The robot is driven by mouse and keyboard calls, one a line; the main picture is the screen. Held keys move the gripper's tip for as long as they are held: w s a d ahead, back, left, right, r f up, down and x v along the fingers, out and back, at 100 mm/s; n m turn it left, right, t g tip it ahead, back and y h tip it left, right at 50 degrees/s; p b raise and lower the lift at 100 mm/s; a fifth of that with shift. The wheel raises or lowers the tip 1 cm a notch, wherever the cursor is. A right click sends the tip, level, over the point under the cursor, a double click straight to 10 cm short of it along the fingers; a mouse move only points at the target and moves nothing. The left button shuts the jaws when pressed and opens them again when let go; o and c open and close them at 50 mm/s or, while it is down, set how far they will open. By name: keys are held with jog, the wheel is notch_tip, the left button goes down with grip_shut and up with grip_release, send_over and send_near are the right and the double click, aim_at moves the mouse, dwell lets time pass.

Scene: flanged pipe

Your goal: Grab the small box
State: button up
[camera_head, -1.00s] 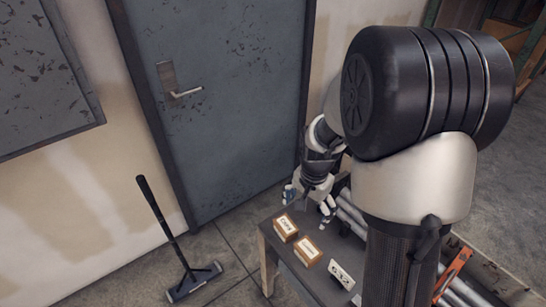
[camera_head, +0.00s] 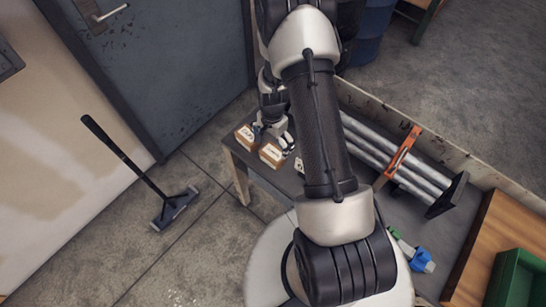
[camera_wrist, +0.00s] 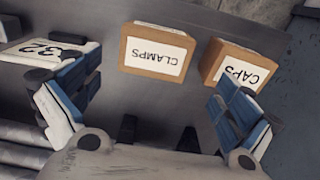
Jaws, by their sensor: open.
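Two small cardboard boxes with white labels stand on the dark table. The box labelled CLAMPS (camera_wrist: 157,52) is ahead of my gripper, between the fingers in the wrist view; it also shows in the head view (camera_head: 271,155). The box labelled CAPS (camera_wrist: 236,63) is to its right, by the right finger; in the head view (camera_head: 245,137) it is at the table's left end. My gripper (camera_wrist: 158,85) is open, with blue-and-white fingers spread wide and nothing between them. In the head view my gripper (camera_head: 275,132) is close beside the boxes. Whether a finger touches CAPS I cannot tell.
A white card marked 32 (camera_wrist: 48,52) is near the left finger. Metal pipes (camera_head: 395,165) with an orange clamp (camera_head: 403,152) lie on the table's right. A green bin (camera_head: 518,280) is at lower right. A broom (camera_head: 140,180) stands left on open floor.

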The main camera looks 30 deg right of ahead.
aim_at(273, 152)
jog(key=f, duration=0.2)
jog(key=s+f+b, duration=0.1)
jog(key=f, duration=0.2)
jog(key=shift+a+f, duration=0.1)
jog(key=shift+a, duration=0.05)
jog(key=shift+f+b, duration=0.3)
jog(key=shift+f, duration=0.1)
jog(key=shift+r, duration=0.1)
jog(key=shift+c, duration=0.3)
jog(key=c, duration=1.3)
